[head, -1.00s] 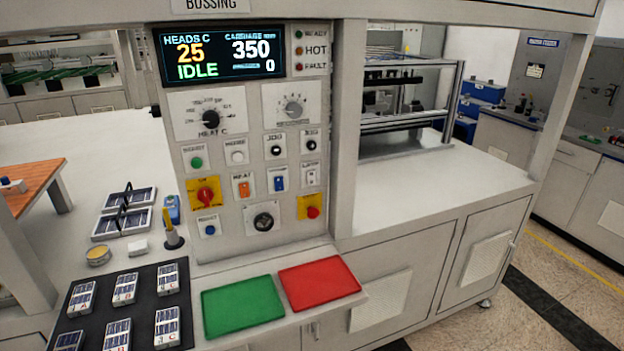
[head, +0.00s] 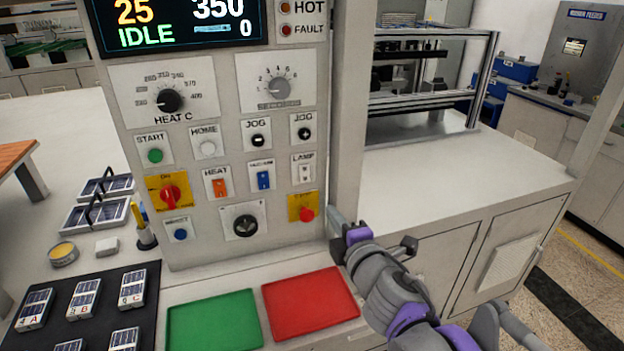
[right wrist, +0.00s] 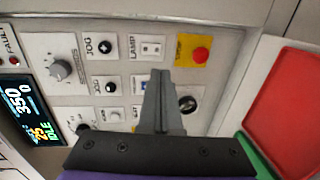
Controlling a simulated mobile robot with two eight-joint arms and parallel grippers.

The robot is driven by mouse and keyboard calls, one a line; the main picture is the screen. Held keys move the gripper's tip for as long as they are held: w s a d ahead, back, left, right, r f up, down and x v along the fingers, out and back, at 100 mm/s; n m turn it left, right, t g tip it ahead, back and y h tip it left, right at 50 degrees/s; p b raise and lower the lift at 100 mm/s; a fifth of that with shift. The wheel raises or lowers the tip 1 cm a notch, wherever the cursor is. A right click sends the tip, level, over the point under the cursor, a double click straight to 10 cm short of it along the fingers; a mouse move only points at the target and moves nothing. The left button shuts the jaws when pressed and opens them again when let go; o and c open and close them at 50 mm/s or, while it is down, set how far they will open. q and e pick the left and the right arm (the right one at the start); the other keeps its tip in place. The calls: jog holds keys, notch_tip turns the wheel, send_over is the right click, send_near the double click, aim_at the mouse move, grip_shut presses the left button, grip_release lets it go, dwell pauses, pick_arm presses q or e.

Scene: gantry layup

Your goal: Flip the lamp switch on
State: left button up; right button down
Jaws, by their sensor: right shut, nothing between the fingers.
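The lamp switch (head: 303,173) is a small white rocker on a plate labelled LAMP, on the right side of the grey control panel. It also shows in the right wrist view (right wrist: 151,48), just beyond my fingertips; I cannot tell which way it is set. My right gripper (head: 336,220) is at the panel's right edge, lower and to the right of the switch, apart from it. In the right wrist view its fingers (right wrist: 160,76) are shut together and empty, pointing toward the panel. My left gripper is in no view.
A red stop button (head: 306,214) on a yellow plate sits just below the lamp switch. The blue vacuum switch (head: 263,180) is to its left. A grey post (head: 346,110) borders the panel. Red (head: 312,303) and green (head: 214,322) trays lie below.

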jog(key=p, duration=0.2)
send_near(306, 180)
jog(key=x, duration=0.7)
dwell(0.4)
jog(key=shift+s, duration=0.1)
